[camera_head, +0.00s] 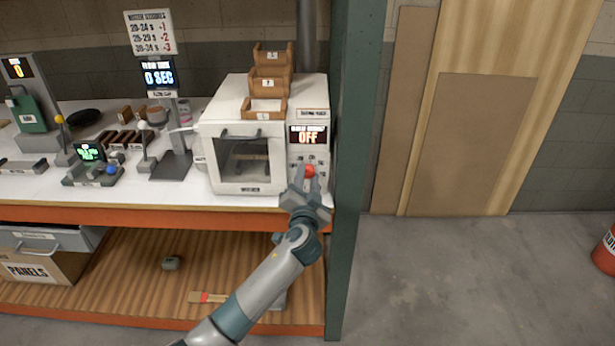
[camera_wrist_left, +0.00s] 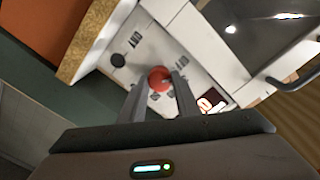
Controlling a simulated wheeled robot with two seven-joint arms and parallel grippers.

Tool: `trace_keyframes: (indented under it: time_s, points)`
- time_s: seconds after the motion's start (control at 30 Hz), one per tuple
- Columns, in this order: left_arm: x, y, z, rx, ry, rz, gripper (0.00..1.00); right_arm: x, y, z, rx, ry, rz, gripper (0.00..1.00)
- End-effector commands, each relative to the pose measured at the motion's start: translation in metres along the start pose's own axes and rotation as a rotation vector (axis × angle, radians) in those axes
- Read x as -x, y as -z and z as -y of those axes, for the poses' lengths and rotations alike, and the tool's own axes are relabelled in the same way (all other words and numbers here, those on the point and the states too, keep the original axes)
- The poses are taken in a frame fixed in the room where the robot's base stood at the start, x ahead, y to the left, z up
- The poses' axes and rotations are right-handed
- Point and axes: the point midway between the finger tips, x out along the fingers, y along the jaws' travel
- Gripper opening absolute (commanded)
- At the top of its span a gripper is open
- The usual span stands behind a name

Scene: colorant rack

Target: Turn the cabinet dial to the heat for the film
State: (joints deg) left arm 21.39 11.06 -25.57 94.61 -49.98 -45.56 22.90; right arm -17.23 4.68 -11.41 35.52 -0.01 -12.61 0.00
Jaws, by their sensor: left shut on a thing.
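The white cabinet (camera_head: 240,118) stands at the right end of the bench, with a handled window door. My left gripper (camera_head: 305,181) is at the panel, shut on the red dial. In the left wrist view its two fingers (camera_wrist_left: 159,92) lie on either side of the dial. My right gripper is not in view.
Small wooden trays (camera_head: 270,82) are stacked on the cabinet. A sign (camera_head: 151,32) lists number ranges with 1, 2 and 3, and a display (camera_head: 159,77) below it reads 0 SEC. A green post (camera_head: 356,150) stands close to the cabinet's right.

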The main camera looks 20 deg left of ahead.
Motion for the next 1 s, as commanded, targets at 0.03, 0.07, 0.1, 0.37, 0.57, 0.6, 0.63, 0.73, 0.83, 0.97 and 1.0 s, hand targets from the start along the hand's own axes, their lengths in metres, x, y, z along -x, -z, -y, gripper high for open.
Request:
trace_keyframes:
  time_s: [0.03, 0.07, 0.1, 0.37, 0.57, 0.6, 0.63, 0.73, 0.83, 0.97, 1.0]
  points:
    - [0.0, 0.001, 0.001, -0.039, -0.001, 0.003, 0.07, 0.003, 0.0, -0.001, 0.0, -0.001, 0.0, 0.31]
    - [0.0, 0.001, 0.001, -0.064, -0.001, 0.004, 0.07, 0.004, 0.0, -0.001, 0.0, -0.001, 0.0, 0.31]
    - [0.0, 0.001, 0.001, -0.099, -0.002, 0.005, 0.07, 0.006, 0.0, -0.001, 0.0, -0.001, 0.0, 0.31]
    - [0.0, 0.002, 0.0, -0.313, -0.005, 0.008, 0.07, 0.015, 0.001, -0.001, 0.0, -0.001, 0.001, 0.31]
    - [0.0, 0.002, 0.0, -0.436, -0.006, 0.012, 0.07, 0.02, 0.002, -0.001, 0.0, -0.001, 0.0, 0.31]
    - [0.0, 0.001, 0.0, -0.453, -0.006, 0.012, 0.07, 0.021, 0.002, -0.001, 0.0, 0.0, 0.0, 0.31]
    - [0.0, 0.001, 0.0, -0.465, -0.007, 0.013, 0.07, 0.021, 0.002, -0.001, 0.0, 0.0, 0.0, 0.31]
    - [0.0, 0.001, 0.0, -0.493, -0.007, 0.013, 0.07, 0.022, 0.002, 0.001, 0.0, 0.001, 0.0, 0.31]
    - [0.0, 0.001, -0.001, -0.508, -0.007, 0.014, 0.07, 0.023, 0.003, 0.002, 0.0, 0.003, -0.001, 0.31]
    - [0.0, 0.001, -0.001, -0.514, -0.007, 0.013, 0.07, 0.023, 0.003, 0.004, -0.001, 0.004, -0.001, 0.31]
    - [0.0, 0.001, -0.001, -0.514, -0.007, 0.013, 0.07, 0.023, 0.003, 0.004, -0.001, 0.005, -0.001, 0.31]
